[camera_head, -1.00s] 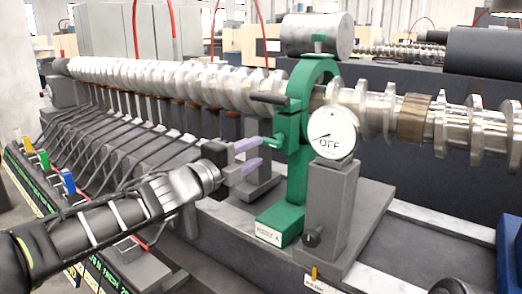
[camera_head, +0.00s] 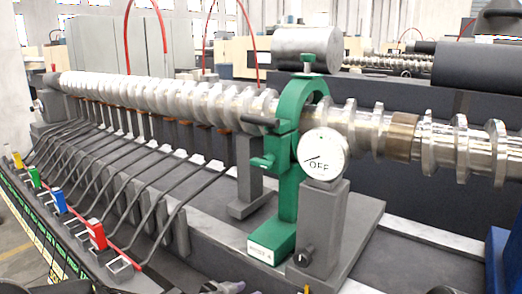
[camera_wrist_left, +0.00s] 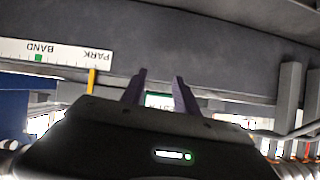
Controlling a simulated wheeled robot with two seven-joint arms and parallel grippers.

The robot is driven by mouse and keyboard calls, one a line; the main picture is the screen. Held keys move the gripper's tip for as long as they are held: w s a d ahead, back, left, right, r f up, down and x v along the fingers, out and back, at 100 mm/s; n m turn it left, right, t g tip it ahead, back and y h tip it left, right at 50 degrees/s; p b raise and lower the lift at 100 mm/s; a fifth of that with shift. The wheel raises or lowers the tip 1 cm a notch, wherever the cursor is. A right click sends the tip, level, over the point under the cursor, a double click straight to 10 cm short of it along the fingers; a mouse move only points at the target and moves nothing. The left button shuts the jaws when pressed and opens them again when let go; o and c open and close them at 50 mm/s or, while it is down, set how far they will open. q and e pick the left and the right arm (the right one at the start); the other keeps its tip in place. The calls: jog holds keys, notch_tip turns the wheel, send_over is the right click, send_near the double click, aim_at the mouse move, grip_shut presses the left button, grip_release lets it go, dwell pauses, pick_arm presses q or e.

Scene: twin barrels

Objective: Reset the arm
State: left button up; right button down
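My left gripper (camera_wrist_left: 159,74) shows in the left wrist view with its two purple fingers apart and nothing between them. My right gripper is in neither view. In the head view the green clamp stand (camera_head: 287,190) stands upright around the silver screw shaft (camera_head: 220,103), with a green handle on its left side. In front of it, a round white gauge (camera_head: 322,155) reads OFF on a grey post (camera_head: 322,225).
A row of dark levers (camera_head: 165,190) runs along the machine's left side, with yellow, green, blue and red (camera_head: 96,234) tabs. A silver cylinder (camera_head: 308,48) sits above the clamp. An upside-down BAND/PARK scale (camera_wrist_left: 55,52) and a yellow pointer (camera_wrist_left: 92,80) show in the wrist view.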

pick_arm(q)
jog(key=s+a+f+n+g+y+p, duration=0.1)
jog(key=s+f+n+g+p, duration=0.2)
jog(key=s+f, duration=0.75)
jog(key=s+a+f+n+g+p, duration=0.1)
jog(key=s+f+n+g, duration=0.2)
jog(key=s+f, duration=0.3)
jog(key=s+a+f+n+g+y+p, duration=0.1)
jog(key=s+f, duration=0.6)
jog(key=s, duration=0.9)
jog(key=n+g+p, duration=0.1)
jog(key=n+g, duration=0.1)
jog(key=shift+a+f+g, duration=0.15)
jog(key=shift+f+g, duration=0.05)
jog(key=shift+g, duration=0.1)
